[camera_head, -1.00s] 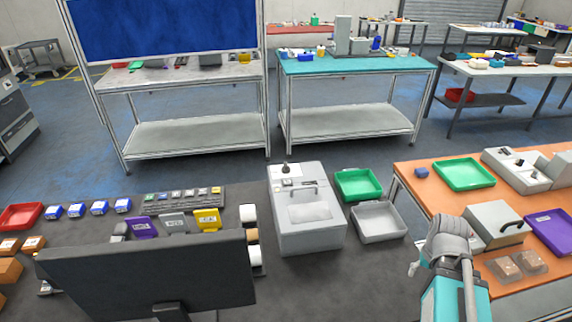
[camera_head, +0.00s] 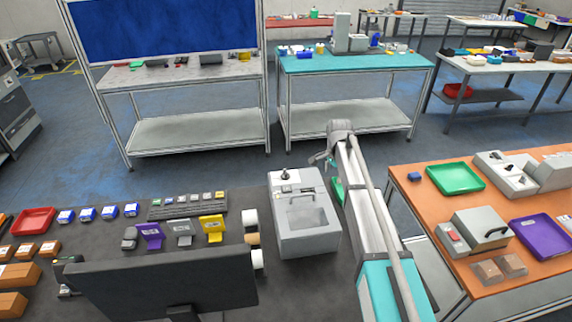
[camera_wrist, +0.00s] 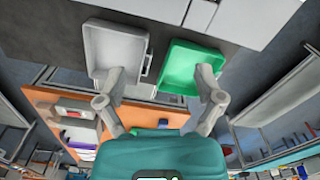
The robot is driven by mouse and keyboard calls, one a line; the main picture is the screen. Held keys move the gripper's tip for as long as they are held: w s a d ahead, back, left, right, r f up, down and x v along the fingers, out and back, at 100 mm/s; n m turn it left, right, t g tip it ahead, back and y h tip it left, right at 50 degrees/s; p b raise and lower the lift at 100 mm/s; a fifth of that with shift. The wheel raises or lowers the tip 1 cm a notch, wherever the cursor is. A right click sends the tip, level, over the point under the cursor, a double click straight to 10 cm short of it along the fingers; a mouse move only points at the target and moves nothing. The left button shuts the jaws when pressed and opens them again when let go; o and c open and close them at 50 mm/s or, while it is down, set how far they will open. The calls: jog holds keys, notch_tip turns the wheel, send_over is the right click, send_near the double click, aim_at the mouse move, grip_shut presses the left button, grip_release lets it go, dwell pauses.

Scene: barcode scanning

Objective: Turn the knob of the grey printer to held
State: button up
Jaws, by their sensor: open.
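The grey printer (camera_head: 303,222) is a light grey box at the right end of the dark table in the head view. A small dark knob (camera_head: 285,174) stands on its top at the far left corner. A handle and a panel lie on its lid. What the knob's pointer shows is too small to tell. My gripper (camera_wrist: 160,85) is open and empty in the wrist view, its two fingers spread apart. In the head view my gripper (camera_head: 322,160) is beyond and to the right of the printer, apart from the knob, partly hidden by my arm.
A green tray (camera_wrist: 186,68) and a grey tray (camera_wrist: 115,48) lie near my fingers in the wrist view. A dark monitor (camera_head: 165,285) stands at the front left. An orange table (camera_head: 415,205) with trays and devices is to the right.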

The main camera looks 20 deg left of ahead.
aim_at(285, 174)
jog(key=w+a+r+m+p, duration=0.1)
jog(key=w+a+r+m, duration=0.1)
jog(key=a, duration=0.8)
jog(key=w+a+r+m+p, duration=0.1)
jog(key=w+a+r+p, duration=0.1)
jog(key=a, duration=0.8)
jog(key=shift+w+a+r+m, duration=0.3)
jog(key=shift+w+m, duration=0.1)
jog(key=shift+w, duration=0.2)
jog(key=shift+f, duration=0.2)
notch_tip(285, 174, down, 13)
jog(key=b, duration=1.3)
jog(key=shift+f, duration=0.2)
